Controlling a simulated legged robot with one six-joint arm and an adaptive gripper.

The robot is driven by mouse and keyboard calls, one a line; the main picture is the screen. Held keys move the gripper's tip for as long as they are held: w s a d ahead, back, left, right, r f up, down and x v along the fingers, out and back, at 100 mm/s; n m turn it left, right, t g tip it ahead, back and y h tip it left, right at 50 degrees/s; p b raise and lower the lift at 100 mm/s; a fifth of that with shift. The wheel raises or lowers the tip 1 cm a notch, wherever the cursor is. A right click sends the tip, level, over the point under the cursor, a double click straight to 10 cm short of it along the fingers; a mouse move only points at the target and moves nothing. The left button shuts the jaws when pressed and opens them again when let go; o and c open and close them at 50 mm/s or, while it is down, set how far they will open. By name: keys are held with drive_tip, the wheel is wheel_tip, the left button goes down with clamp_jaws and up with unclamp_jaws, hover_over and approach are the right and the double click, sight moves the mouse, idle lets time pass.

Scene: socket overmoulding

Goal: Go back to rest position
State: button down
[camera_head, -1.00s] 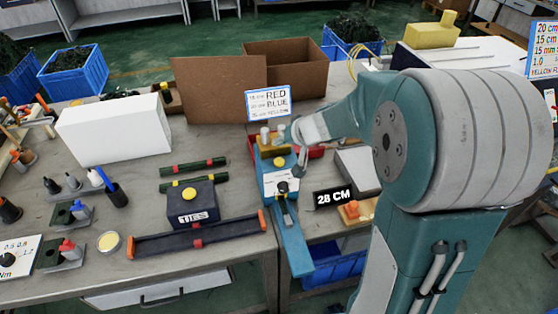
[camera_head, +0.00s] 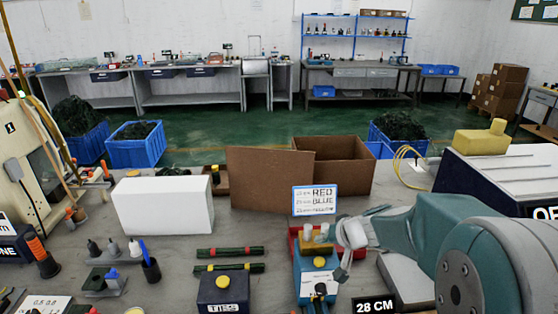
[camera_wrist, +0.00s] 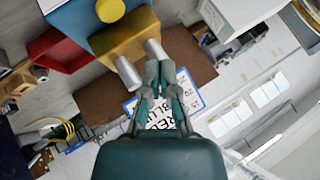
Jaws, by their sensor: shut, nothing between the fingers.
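My arm comes in from the right in the head view, over the workbench. My gripper (camera_head: 343,270) hangs beside the blue machine (camera_head: 307,274), close to its yellow block. In the wrist view my gripper (camera_wrist: 160,75) has its fingers together with nothing between them. Its tips lie close to two metal cylinders on the yellow block (camera_wrist: 125,38); I cannot tell whether they touch. The white sign reading RED and BLUE (camera_head: 314,200) stands behind the machine and also shows upside down beyond the fingers in the wrist view.
A 28 CM sign (camera_head: 374,304) and a grey box (camera_head: 405,280) are right of the machine. A TIES box (camera_head: 222,293), green rods and a white box (camera_head: 163,204) are left. Cardboard boxes (camera_head: 270,181) stand behind. Space above the bench is open.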

drive_tip(key=s+a+r+n+g+h, duration=0.1)
drive_tip(key=s+a+r, duration=0.15)
drive_tip(key=s, duration=0.45)
drive_tip(key=s+a+r+n+g, duration=0.1)
drive_tip(key=s+r, duration=0.3)
drive_tip(key=s, duration=0.2)
drive_tip(key=s+d+r+h, duration=0.1)
drive_tip(key=s+d+h, duration=0.1)
drive_tip(key=s, duration=0.4)
drive_tip(key=s+d+h, duration=0.1)
drive_tip(key=s+h, duration=0.1)
drive_tip(key=s, duration=0.5)
drive_tip(key=shift+s+d+r, duration=0.25)
drive_tip(key=shift+d+r, duration=0.1)
